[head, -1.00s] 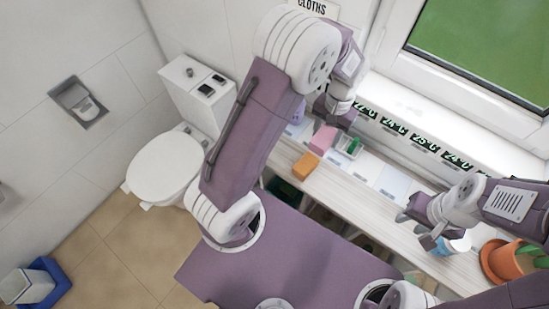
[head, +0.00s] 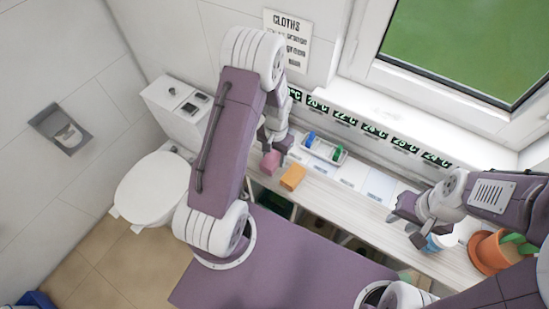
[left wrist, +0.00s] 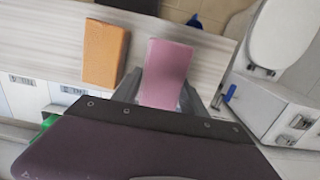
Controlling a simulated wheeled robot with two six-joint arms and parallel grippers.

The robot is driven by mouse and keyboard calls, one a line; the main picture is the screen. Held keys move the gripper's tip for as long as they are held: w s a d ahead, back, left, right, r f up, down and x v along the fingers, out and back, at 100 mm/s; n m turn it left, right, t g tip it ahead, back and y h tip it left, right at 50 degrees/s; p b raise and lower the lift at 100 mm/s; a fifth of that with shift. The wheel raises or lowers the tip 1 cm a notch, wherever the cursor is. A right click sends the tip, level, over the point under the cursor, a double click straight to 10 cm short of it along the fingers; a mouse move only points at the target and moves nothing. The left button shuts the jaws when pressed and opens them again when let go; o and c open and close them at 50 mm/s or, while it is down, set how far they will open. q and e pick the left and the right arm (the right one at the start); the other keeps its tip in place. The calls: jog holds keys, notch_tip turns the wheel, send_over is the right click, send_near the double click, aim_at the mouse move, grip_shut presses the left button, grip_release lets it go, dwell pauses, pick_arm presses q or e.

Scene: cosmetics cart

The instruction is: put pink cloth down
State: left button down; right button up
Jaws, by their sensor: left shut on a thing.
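The pink cloth (head: 271,162) is a folded block at the left end of the bench, left of the orange cloth (head: 293,177). My left gripper (head: 277,147) is shut on it. In the left wrist view the pink cloth (left wrist: 168,72) sits between the fingers, beside the orange cloth (left wrist: 104,53) with a gap between them. I cannot tell whether the pink cloth touches the bench top. My right gripper (head: 412,227) is by a white and blue cup (head: 441,241) on the right; its jaw opening is unclear.
A small tray (head: 325,150) with blue and green items stands behind the orange cloth. A plant pot (head: 492,252) stands at the right. A toilet (head: 155,185) is left of the bench. A sign reading "CLOTHS" (head: 288,38) hangs on the wall.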

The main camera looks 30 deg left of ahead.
pick_arm(q)
jog(key=shift+f, duration=0.7)
jog(key=shift+w+f, duration=0.1)
jog(key=shift+f, duration=0.2)
jog(key=c, duration=1)
grip_release()
jog(key=shift+f, duration=0.15)
jog(key=shift+c, duration=0.2)
jog(key=o, duration=0.4)
